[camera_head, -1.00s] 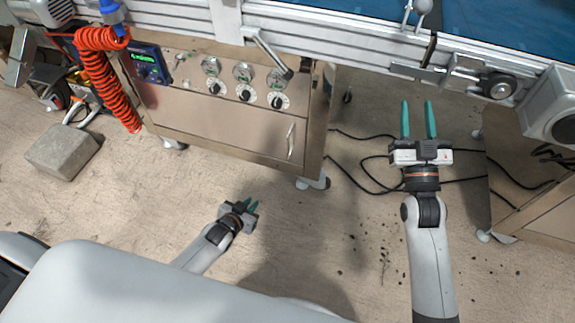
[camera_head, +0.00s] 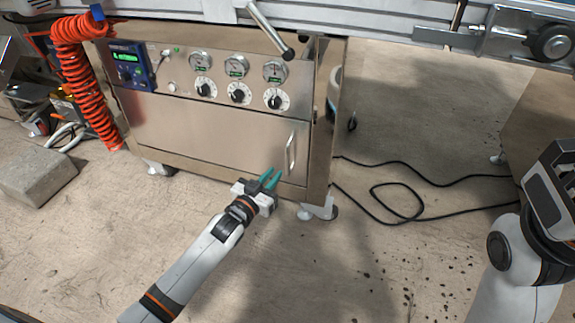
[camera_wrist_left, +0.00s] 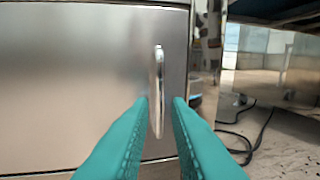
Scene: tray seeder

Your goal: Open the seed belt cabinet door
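The seed belt cabinet door (camera_head: 205,132) is a plain metal panel below the dials, and it is closed. Its upright bar handle (camera_head: 290,153) is at the door's right side. My left gripper (camera_head: 271,178), with teal fingers, is just in front of and below the handle in the head view. In the left wrist view the handle (camera_wrist_left: 158,92) shows between the two fingertips (camera_wrist_left: 160,103), which are apart. Whether they reach around the handle I cannot tell. My right gripper (camera_head: 558,185) is at the right edge, with its fingers out of view.
A control panel with gauges, knobs and a blue display box (camera_head: 131,66) is above the door. A red coiled hose (camera_head: 80,85) hangs at the left, above a grey block (camera_head: 38,176). A black cable (camera_head: 400,205) lies on the floor at the right.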

